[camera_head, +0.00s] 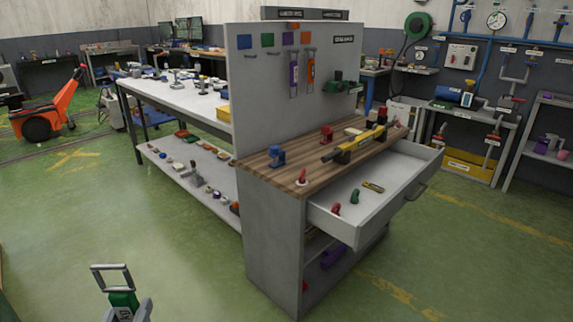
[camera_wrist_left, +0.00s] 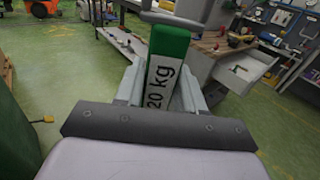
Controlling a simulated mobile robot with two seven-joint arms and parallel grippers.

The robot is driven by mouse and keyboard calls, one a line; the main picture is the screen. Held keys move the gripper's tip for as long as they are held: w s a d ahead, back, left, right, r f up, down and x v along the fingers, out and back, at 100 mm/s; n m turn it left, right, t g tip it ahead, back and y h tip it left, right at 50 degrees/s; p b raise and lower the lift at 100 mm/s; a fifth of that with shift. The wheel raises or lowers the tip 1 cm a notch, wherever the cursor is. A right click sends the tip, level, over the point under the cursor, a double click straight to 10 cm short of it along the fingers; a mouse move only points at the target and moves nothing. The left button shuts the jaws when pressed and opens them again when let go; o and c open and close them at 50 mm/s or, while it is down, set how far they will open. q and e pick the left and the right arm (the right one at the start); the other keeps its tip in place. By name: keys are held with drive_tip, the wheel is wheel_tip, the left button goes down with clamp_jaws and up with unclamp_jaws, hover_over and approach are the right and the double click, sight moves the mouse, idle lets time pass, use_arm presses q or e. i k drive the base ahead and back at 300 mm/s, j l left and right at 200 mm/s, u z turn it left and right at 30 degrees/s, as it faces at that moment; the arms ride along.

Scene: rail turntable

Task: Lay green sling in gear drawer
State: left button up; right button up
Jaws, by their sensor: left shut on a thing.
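My left gripper (camera_head: 124,310) is at the bottom left of the head view, shut on the green sling (camera_head: 122,298). A grey loop rises above the green part. In the left wrist view the sling (camera_wrist_left: 170,50) stands between the fingers with a white label reading "20 kg". The open gear drawer (camera_head: 405,200) sticks out of the wooden-topped cabinet, well right of and beyond the gripper. Inside it are a red item (camera_head: 336,209), a green item (camera_head: 355,196) and a yellow item (camera_head: 373,186). My right gripper is not in view.
The wooden top (camera_head: 300,168) holds a yellow tool (camera_head: 352,146), blue and red items. A grey panel (camera_head: 262,95) rises behind, with purple (camera_head: 294,77) and orange (camera_head: 311,70) slings hanging. A white workbench (camera_head: 185,97) stands to its left. Green floor between gripper and cabinet is clear.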

sight(399, 177)
drive_tip(key=z, duration=0.45)
drive_tip(key=i+l, duration=0.9)
drive_tip(key=i, duration=0.2)
drive_tip(key=i+l, duration=0.85)
drive_tip(key=i, duration=0.2)
drive_tip(key=i+l, duration=0.9)
drive_tip(key=i, duration=0.2)
